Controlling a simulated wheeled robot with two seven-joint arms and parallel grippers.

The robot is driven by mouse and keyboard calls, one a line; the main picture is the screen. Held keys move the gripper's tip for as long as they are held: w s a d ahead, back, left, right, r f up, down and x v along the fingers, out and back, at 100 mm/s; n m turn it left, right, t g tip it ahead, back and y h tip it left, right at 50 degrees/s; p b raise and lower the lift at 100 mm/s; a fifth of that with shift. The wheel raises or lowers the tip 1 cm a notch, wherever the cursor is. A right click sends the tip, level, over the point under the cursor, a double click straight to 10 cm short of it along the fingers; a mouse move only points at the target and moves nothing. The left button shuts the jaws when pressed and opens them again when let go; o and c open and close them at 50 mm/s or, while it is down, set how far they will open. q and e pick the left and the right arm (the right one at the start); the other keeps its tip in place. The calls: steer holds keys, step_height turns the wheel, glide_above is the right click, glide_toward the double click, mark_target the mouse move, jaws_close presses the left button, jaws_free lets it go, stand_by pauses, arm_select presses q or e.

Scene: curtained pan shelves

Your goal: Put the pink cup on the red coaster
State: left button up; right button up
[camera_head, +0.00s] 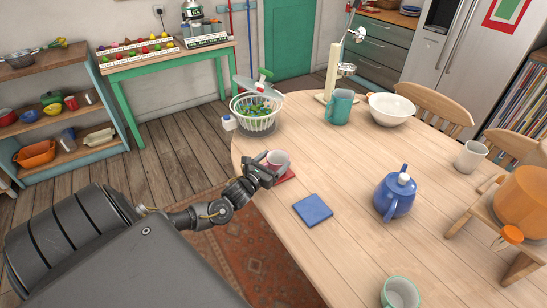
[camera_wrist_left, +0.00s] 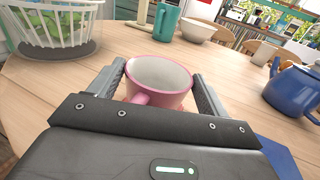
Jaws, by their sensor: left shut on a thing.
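The pink cup (camera_head: 278,157) is upright at the table's left edge in the head view. My left gripper (camera_head: 266,166) is shut on it. In the left wrist view the pink cup (camera_wrist_left: 158,80) sits between the two fingers, with its handle towards the palm. The red coaster (camera_head: 287,176) shows partly beside and below the cup and gripper. The rest of it is hidden. I cannot tell whether the cup's base touches the coaster. My right gripper is not in view.
A blue coaster (camera_head: 313,210) lies to the right on the wooden table (camera_head: 340,165). A blue teapot (camera_head: 395,195) stands farther right. A white colander (camera_head: 254,117) and a teal mug (camera_head: 339,106) stand behind. A green-and-white cup (camera_head: 400,292) is near the front.

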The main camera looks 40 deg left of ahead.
arm_select(q)
steer(key=shift+f, duration=0.2)
stand_by(0.5)
steer(key=o, duration=1.1)
steer(key=s, duration=0.3)
steer(key=s+b, duration=0.1)
steer(key=s, duration=0.7)
steer(key=shift+d, duration=0.35)
steer(key=shift+w, duration=0.1)
jaws_close()
stand_by(0.3)
